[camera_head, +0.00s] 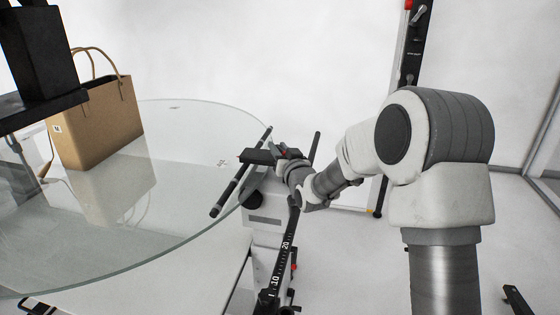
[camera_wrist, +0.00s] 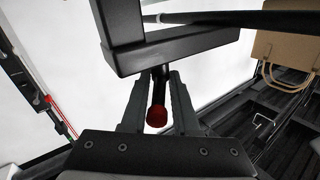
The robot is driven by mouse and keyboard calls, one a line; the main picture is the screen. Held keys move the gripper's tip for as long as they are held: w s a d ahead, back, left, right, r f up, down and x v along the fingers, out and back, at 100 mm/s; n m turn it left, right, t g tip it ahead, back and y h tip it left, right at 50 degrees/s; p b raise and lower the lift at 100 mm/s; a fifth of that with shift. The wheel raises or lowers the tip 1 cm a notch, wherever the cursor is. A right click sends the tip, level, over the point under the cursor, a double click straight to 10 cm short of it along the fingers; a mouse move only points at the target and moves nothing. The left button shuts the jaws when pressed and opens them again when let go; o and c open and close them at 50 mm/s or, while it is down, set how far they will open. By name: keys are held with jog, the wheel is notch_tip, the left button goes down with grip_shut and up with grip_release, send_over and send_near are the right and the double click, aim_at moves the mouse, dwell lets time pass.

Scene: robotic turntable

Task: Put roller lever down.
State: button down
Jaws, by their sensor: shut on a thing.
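The roller lever is a black handle with a red rounded end (camera_wrist: 157,117), seen in the wrist view. My gripper (camera_wrist: 159,88) is shut on this handle, one finger on each side, with the red end pointing back towards the palm. The handle joins a thick black bar (camera_wrist: 180,50) just beyond the fingertips. In the head view my gripper (camera_head: 282,160) is at the right rim of the glass turntable (camera_head: 190,241), by a dark rod (camera_head: 228,190) that lies along the rim. The grasp itself is small and partly hidden there.
A brown paper bag (camera_head: 100,125) stands on the glass at the left; it also shows in the wrist view (camera_wrist: 285,45). A black scale rail (camera_head: 281,258) with numbers runs below my gripper. A black and red post (camera_head: 410,55) stands behind my arm. Floor at right is mostly clear.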

jog(key=m+h+b, duration=0.1)
jog(key=h, duration=0.1)
jog(key=m+t+h+b, duration=0.1)
jog(key=h, duration=0.1)
jog(key=shift+s+a+f+m, duration=0.15)
jog(key=shift+a+f+m, duration=0.05)
jog(key=shift+a+m, duration=0.2)
jog(key=shift+a+r+m+h, duration=0.1)
jog(key=shift+r+m+h, duration=0.1)
jog(key=shift+m+h, duration=1.25)
jog(key=h, duration=0.2)
jog(key=shift+m+h+p, duration=0.25)
jog(key=shift+h+p, duration=0.1)
jog(key=shift+m+h, duration=0.3)
jog(key=shift+h, duration=0.1)
jog(key=c, duration=0.8)
grip_release()
jog(key=shift+c, duration=0.2)
jog(key=p+v, duration=0.1)
jog(key=v, duration=1.6)
jog(key=shift+r, duration=0.25)
